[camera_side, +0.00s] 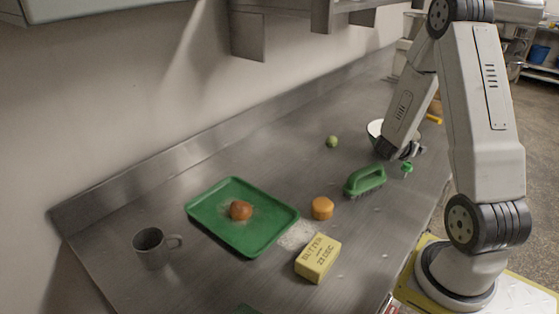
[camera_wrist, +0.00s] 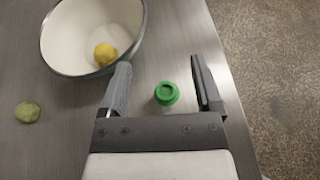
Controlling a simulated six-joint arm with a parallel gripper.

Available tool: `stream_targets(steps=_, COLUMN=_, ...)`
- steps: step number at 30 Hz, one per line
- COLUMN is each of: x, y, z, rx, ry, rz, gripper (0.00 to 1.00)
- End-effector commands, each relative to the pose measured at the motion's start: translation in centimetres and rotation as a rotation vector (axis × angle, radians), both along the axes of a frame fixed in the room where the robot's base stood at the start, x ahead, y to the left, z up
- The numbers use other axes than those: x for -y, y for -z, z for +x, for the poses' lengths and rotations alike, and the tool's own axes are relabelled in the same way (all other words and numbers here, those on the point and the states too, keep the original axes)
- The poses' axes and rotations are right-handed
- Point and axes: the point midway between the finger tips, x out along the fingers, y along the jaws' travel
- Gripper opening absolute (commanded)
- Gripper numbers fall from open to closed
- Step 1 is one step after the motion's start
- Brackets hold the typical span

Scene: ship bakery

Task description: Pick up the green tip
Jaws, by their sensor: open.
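The green tip (camera_wrist: 167,94) is a small round green piece with a dark hole in its top. In the wrist view it lies between the two fingers of my gripper (camera_wrist: 159,88), with a gap on each side. In the side view the green tip (camera_side: 407,168) is on the steel counter, just below and right of my gripper (camera_side: 402,155). My gripper is open and empty. I cannot tell how high the fingertips are above the counter.
A white bowl (camera_wrist: 72,42) with a yellow lemon (camera_wrist: 105,54) is close to my left finger. A lime (camera_wrist: 27,112) lies further left. A green brush (camera_side: 366,181), orange tub (camera_side: 322,208), butter (camera_side: 318,258), green tray (camera_side: 222,236) and mug (camera_side: 151,248) stand further off. The counter edge is near on the right.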

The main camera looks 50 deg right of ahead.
Motion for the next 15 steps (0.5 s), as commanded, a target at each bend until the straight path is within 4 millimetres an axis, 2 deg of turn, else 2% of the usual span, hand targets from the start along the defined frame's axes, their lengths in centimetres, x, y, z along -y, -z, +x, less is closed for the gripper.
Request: stream_targets(steps=15, x=0.0, y=3.5, z=0.0, rx=0.001, ry=0.0, rz=0.002, gripper=0.82)
